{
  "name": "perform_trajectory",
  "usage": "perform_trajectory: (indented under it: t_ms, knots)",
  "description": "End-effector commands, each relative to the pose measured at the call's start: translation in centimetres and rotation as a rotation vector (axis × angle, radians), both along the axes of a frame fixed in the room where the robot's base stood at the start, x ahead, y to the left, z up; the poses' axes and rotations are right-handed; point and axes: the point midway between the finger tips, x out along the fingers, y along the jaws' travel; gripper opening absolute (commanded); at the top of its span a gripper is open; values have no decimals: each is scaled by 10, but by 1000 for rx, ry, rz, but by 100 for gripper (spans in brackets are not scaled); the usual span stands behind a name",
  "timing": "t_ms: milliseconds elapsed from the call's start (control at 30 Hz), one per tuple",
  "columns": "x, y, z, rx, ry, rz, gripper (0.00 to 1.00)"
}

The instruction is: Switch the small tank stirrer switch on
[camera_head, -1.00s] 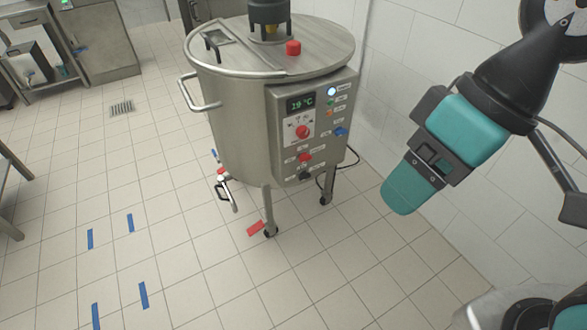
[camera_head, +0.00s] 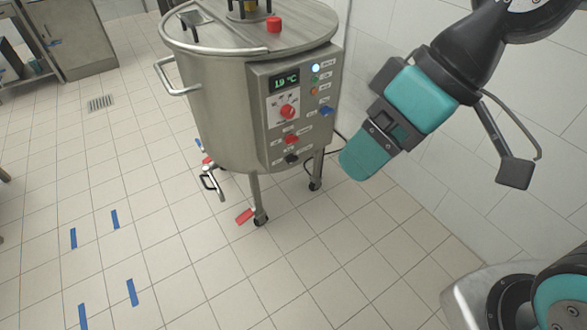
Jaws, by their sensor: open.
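The small tank (camera_head: 225,100) is a round steel vessel on legs at upper centre. Its control panel (camera_head: 262,145) faces me, with a display reading about 19 °C. On the panel are a red round knob (camera_head: 287,112), a red switch (camera_head: 291,139), a black switch (camera_head: 292,158) and a blue switch (camera_head: 326,111). The labels are too small to read, so I cannot tell which one is the stirrer switch. My gripper (camera_head: 364,160), with teal fingers, is open, right of the panel in the picture and apart from it. The gap between its fingers is hidden.
A white tiled wall (camera_head: 440,165) stands close on the right. A drain valve (camera_head: 211,183) and a castor with a red pedal (camera_head: 245,216) stick out below the tank. Blue tape marks (camera_head: 132,292) lie on the floor. The floor in front is clear.

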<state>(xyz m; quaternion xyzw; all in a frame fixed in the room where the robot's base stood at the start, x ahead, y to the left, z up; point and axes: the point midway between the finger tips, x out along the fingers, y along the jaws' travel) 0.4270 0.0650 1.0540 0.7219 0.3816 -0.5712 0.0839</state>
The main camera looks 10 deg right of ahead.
Motion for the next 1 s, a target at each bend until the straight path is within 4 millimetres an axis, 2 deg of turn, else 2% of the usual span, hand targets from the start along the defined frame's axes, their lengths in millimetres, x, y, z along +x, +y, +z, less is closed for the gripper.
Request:
perform_trajectory:
  t_ms: [33, 300, 533, 767, 1000]
  knots:
    - [12, 7, -43, 38, -28, 13, 77]
    - [78, 40, -145, 262, -254, 67, 77]
    - [136, 52, -228, 414, -472, 42, 77]
    - [195, 44, -313, 510, -700, -51, 77]
    - [252, 13, -409, 533, -932, -216, 77]
